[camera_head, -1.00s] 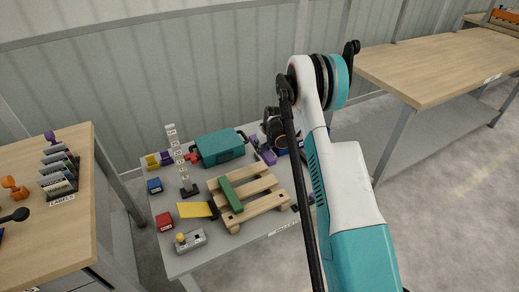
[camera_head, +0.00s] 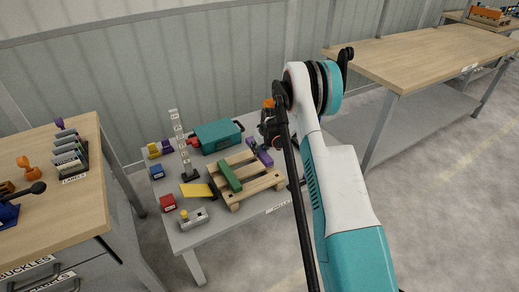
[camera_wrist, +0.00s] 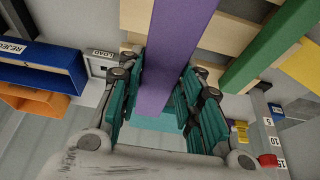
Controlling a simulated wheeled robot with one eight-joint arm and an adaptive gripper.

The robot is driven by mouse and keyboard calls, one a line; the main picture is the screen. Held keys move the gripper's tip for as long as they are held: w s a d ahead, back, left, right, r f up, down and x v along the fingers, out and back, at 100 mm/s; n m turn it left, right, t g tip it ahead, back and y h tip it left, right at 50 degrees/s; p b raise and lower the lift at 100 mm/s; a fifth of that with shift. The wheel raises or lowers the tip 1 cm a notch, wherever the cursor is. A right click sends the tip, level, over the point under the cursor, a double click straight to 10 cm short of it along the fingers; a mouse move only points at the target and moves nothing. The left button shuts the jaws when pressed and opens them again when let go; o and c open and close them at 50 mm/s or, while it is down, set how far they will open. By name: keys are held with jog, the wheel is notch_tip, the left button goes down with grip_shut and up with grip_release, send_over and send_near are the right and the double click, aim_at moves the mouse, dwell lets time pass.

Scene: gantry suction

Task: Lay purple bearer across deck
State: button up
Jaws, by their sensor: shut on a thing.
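The purple bearer (camera_wrist: 172,60) is a long bar between the teal fingers of my gripper (camera_wrist: 160,100), which is shut on it in the wrist view. Its far end overlaps the pale deck slats there; I cannot tell whether it touches them. In the head view the purple bearer (camera_head: 264,156) shows partly at the deck's far right edge, below my gripper (camera_head: 268,142). The deck (camera_head: 262,184) is a slatted wooden pallet on the grey table. A green bearer (camera_head: 228,176) lies across its slats on the left; it also shows in the wrist view (camera_wrist: 270,45).
A teal box (camera_head: 218,136) stands behind the deck. A labelled post (camera_head: 181,145), a yellow plate (camera_head: 196,190), a grey control box (camera_head: 194,219) and a red block (camera_head: 168,203) stand to its left. A blue bin (camera_wrist: 45,65) and an orange bin (camera_wrist: 35,102) are left in the wrist view.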

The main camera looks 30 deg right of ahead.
aim_at(261, 150)
jog(key=shift+f+b, duration=1.1)
jog(key=shift+f, duration=1.85)
jog(key=shift+f, duration=0.95)
jog(key=o, duration=1.2)
jog(key=v, duration=1.2)
